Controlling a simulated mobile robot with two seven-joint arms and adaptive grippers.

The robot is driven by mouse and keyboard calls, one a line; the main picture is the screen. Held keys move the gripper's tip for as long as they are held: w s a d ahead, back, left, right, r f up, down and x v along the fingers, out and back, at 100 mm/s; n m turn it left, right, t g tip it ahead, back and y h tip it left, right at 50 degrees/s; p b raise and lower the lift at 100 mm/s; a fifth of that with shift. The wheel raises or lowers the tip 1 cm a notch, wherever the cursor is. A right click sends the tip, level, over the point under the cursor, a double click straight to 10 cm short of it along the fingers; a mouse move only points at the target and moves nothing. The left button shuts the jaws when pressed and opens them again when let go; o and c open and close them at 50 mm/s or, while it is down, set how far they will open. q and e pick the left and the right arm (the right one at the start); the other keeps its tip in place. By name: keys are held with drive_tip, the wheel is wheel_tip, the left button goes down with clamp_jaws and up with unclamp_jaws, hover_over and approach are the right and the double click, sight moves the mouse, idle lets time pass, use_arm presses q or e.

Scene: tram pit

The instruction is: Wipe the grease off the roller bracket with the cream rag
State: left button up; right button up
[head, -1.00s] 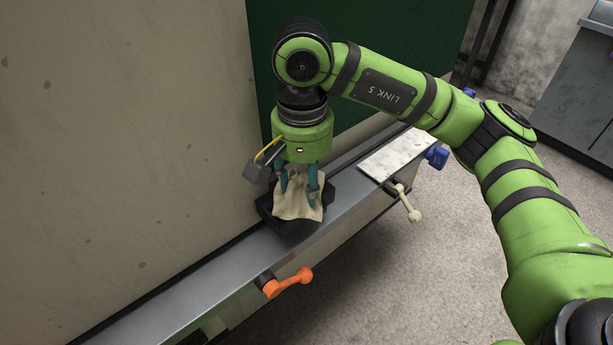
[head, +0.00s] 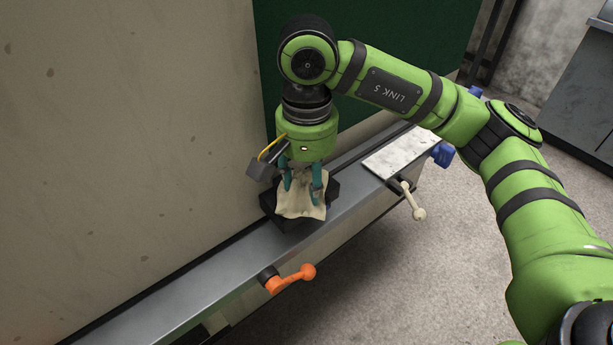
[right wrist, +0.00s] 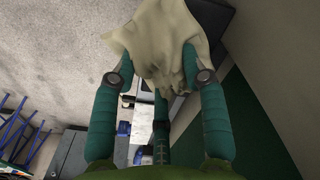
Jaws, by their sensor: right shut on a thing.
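The cream rag (head: 300,200) is bunched in my right gripper (head: 303,183), whose teal fingers are shut on it. The rag hangs over a black block on the ledge, which looks like the roller bracket (head: 268,203). The rag covers much of its top, so any grease there is hidden. In the right wrist view the rag (right wrist: 165,40) spreads beyond the fingertips, with a dark part of the bracket (right wrist: 212,15) behind it. I cannot tell how firmly the rag touches the bracket. My left gripper is not in view.
The grey metal ledge (head: 190,290) runs along a beige wall panel (head: 120,120) and a green panel. An orange-handled lever (head: 292,280) and a cream-handled lever (head: 413,201) stick out from its front. A pale plate (head: 400,152) lies further along the ledge. Concrete floor is open in front.

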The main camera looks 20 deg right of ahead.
drive_tip(key=shift+f+b, duration=0.5)
drive_tip(key=shift+f, duration=0.05)
drive_tip(key=shift+d, duration=0.15)
drive_tip(key=shift+w+d+r+b, duration=0.15)
drive_tip(key=shift+w+d+b, duration=0.2)
drive_tip(key=shift+d, duration=0.45)
drive_tip(key=shift+a, duration=0.1)
drive_tip(key=shift+s+a, duration=0.35)
drive_tip(key=shift+a, duration=0.55)
drive_tip(key=shift+b, duration=0.35)
